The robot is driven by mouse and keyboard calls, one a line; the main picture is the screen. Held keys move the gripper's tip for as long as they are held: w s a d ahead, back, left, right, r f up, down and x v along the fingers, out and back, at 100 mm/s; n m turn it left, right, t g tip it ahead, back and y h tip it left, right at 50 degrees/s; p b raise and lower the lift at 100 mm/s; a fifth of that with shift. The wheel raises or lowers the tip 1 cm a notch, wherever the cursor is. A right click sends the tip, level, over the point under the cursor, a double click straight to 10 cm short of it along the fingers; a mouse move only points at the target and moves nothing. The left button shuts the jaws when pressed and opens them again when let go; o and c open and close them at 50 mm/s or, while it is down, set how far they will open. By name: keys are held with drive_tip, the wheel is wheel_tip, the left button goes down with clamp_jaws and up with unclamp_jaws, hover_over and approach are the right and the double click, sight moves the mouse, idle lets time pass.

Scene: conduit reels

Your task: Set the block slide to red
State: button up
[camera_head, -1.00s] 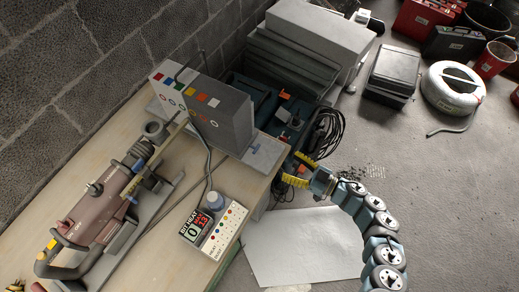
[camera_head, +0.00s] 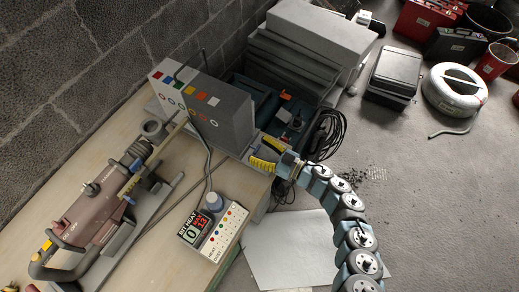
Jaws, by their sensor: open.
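A grey block (camera_head: 232,125) stands on the bench and has a row of coloured squares, red among them, above a row of coloured rings. My gripper (camera_head: 260,150), with yellow fingers, is open at the right end of the block's base, near the bench's edge. The fingers partly cover the base end and its blue part. Whether they touch it I cannot tell. Nothing shows held between them.
A brown drill-like tool (camera_head: 95,215) lies on the bench at left. A small display (camera_head: 194,228) and a white panel with coloured dots (camera_head: 222,235) sit near the front edge. A blue crate (camera_head: 262,95) and a dark cable coil (camera_head: 330,135) are behind my gripper.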

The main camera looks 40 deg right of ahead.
drive_tip(key=shift+c, duration=0.3)
clamp_jaws()
drive_tip(key=shift+s, duration=0.1)
